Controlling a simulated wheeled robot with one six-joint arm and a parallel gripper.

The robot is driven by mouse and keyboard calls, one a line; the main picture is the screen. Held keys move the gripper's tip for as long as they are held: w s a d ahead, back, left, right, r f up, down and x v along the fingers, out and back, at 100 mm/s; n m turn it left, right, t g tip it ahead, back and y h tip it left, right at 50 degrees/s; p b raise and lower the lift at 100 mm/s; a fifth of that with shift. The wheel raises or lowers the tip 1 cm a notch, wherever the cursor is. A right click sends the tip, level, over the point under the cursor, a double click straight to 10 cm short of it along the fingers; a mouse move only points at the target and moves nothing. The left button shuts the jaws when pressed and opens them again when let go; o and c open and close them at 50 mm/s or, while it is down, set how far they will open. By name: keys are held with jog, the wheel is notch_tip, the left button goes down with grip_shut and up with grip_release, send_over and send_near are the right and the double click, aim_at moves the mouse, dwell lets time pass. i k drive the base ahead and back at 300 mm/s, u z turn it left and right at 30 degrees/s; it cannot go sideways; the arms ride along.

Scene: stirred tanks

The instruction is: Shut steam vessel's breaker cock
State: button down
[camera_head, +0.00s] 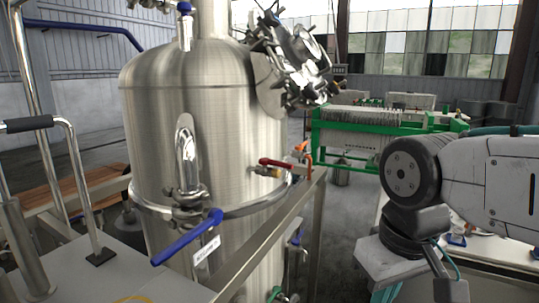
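A brushed steel vessel (160,110) stands left of centre, upright. On its front a bent steel pipe leads down to a valve with a long blue lever (187,237), which slopes from upper right to lower left. A white tag (207,250) hangs by the lever; I cannot read it. A red lever (277,163) sits on a small brass-coloured fitting at the vessel's right side. A small blue-topped valve (185,8) stands on the vessel's top. I cannot tell which one is the breaker cock. My arm shows at the right, apart from the vessel; my gripper is out of view.
A steel rail (268,235) runs along the vessel's right front. A clamped manway lid (290,65) juts out at the upper right. A grey handrail (80,180) stands at the left. A green-framed filter press (370,135) is behind, beyond open floor.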

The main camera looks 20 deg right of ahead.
aim_at(279, 164)
jog(key=u, duration=0.1)
jog(key=k, duration=1)
jog(key=z, duration=0.8)
jog(key=i, duration=1.1)
jog(key=u, duration=0.45)
